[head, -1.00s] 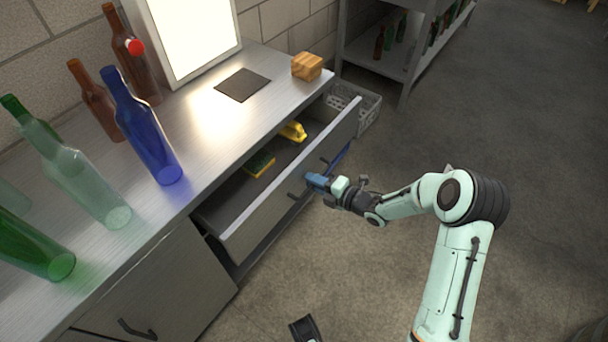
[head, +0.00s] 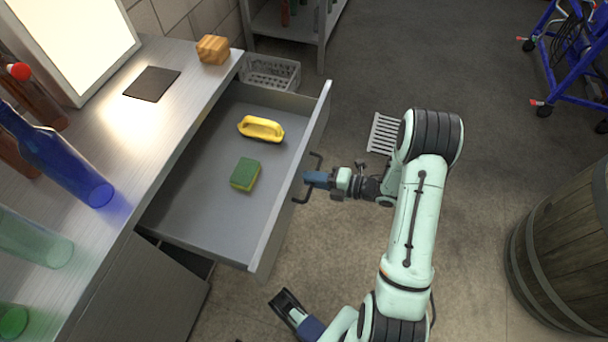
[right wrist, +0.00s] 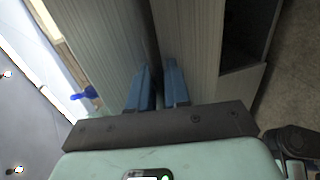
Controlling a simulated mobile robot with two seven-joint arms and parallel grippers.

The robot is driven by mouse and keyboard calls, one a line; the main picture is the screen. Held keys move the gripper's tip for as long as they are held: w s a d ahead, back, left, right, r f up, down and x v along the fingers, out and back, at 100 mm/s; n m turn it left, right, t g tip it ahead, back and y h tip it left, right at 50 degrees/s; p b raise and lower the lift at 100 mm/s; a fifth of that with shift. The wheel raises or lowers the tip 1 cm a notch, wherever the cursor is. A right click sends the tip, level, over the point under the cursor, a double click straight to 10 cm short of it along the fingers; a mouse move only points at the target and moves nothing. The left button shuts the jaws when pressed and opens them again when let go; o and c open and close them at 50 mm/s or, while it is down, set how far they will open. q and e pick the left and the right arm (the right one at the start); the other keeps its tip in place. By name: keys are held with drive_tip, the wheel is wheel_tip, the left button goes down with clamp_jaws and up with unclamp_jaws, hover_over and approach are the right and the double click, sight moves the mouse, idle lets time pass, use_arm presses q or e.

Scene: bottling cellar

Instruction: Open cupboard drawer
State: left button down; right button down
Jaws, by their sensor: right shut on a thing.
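The cupboard drawer (head: 212,235) stands pulled well out from under the metal worktop, its inside open to view. My right gripper (head: 308,180) is at the drawer's front, shut on its dark bar handle (head: 302,198). In the right wrist view, the blue fingers of my right gripper (right wrist: 158,85) point at the grey front panels; the handle between them is hard to make out. A yellow-handled tool (head: 261,128) and a green and yellow sponge (head: 245,174) lie in the drawer. My left gripper (head: 286,303) is low at the bottom, away from the drawer; its jaws are unclear.
Glass bottles, including a blue one (head: 62,165), stand on the worktop (head: 150,125) with a dark square mat (head: 152,84) and a wooden block (head: 213,49). A grey crate (head: 270,73) sits beyond the drawer. A barrel (head: 565,255) stands right. Floor before the drawer is clear.

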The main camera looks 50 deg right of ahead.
drive_tip(key=shift+s+d, duration=0.1)
drive_tip(key=c, duration=1.3)
unclamp_jaws()
